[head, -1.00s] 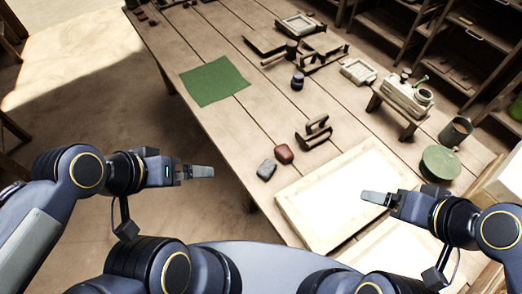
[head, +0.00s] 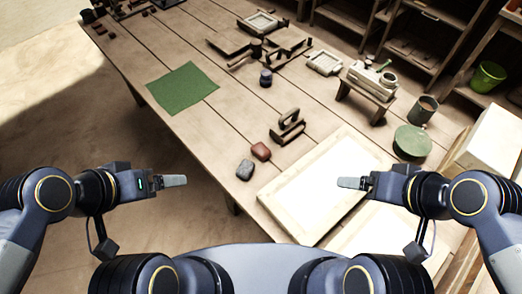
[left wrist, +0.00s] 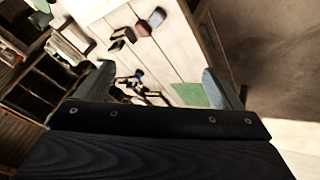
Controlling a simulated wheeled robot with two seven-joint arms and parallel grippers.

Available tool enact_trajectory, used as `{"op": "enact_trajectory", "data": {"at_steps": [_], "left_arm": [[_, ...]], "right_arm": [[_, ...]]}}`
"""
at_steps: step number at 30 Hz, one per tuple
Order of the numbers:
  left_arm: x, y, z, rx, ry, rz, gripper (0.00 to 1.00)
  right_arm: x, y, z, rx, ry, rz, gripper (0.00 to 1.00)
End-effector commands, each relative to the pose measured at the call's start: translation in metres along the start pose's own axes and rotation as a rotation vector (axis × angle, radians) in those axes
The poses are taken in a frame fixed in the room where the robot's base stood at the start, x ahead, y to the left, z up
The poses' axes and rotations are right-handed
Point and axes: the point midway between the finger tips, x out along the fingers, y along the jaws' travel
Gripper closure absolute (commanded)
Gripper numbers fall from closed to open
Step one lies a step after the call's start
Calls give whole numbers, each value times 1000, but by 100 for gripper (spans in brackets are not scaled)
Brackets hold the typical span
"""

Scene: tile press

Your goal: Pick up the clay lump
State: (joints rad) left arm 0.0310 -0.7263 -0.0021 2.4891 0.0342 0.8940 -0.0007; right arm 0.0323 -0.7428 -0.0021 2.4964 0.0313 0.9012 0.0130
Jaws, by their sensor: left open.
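Two small rounded lumps lie side by side on the wooden table, at its near edge. One is reddish brown (head: 261,151) and looks like the clay lump; the other is dark grey (head: 245,169). The left wrist view also shows the reddish lump (left wrist: 142,29) and the grey one (left wrist: 156,17) near its top. My left gripper (head: 174,181) is open and empty, left of the lumps and apart from them. Its two fingers spread wide in the left wrist view (left wrist: 156,76). My right gripper (head: 352,183) is over the pale framed board, seen edge-on, so its opening is hidden.
The pale framed board (head: 277,203) lies right of the lumps. A dark wooden tool with a handle (head: 288,126) stands just behind them. A green cloth (head: 183,87) lies farther left. A small bench (head: 368,88), a pot (head: 422,109) and a green disc (head: 412,141) stand at right.

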Motion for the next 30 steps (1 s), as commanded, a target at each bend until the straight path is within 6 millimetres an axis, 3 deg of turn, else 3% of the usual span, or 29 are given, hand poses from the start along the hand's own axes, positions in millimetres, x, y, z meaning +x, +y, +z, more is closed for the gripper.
{"op": "enact_trajectory", "data": {"at_steps": [5,8,14,18,24,27,30], "left_arm": [[22,6,-32,127,-35,30,12],[50,13,-61,247,-56,57,12],[128,28,-110,490,-86,109,12],[200,39,-128,654,-106,139,12],[312,51,-124,878,-134,172,12],[359,55,-113,968,-145,182,12],[391,56,-102,1032,-153,187,12]], "right_arm": [[5,2,3,0,0,0,15],[9,4,5,0,0,0,15],[17,8,8,0,0,0,15],[22,10,11,0,0,0,15],[28,13,14,0,0,0,15],[31,14,16,0,0,0,15],[32,15,16,0,0,0,15]]}}
